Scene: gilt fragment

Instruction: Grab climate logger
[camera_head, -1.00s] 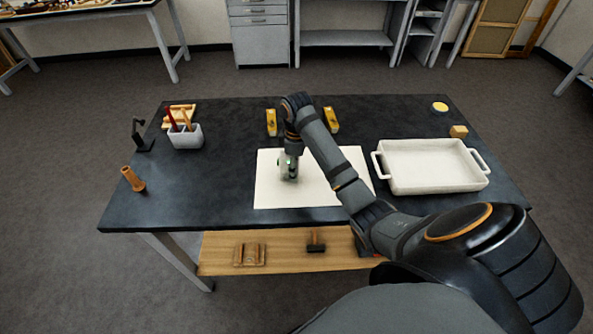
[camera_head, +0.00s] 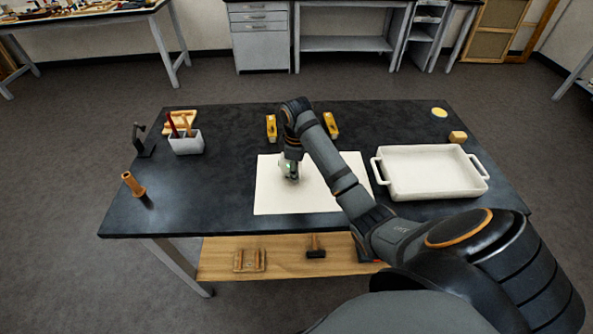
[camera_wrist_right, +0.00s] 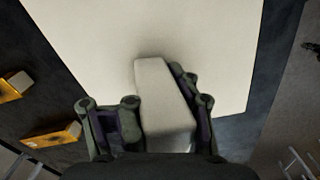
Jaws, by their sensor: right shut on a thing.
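The climate logger appears to be the pale grey-white block (camera_wrist_right: 163,100) in the right wrist view, set between the fingers of my right gripper. My right gripper (camera_wrist_right: 152,115) is shut on it, with fingers on both sides. In the head view my right gripper (camera_head: 291,172) points down over the white sheet (camera_head: 272,197); the block is mostly hidden there by the gripper and arm. I cannot tell whether the block touches the sheet. My left gripper is not in view.
A white tray with handles (camera_head: 430,196) stands right of the sheet. Two yellow pieces (camera_head: 271,127) (camera_head: 331,124) lie behind it. A pen cup (camera_head: 187,143), a dark stand (camera_head: 143,142) and an orange-brown upright piece (camera_head: 133,184) stand left. The dark table (camera_head: 215,205) is clear between.

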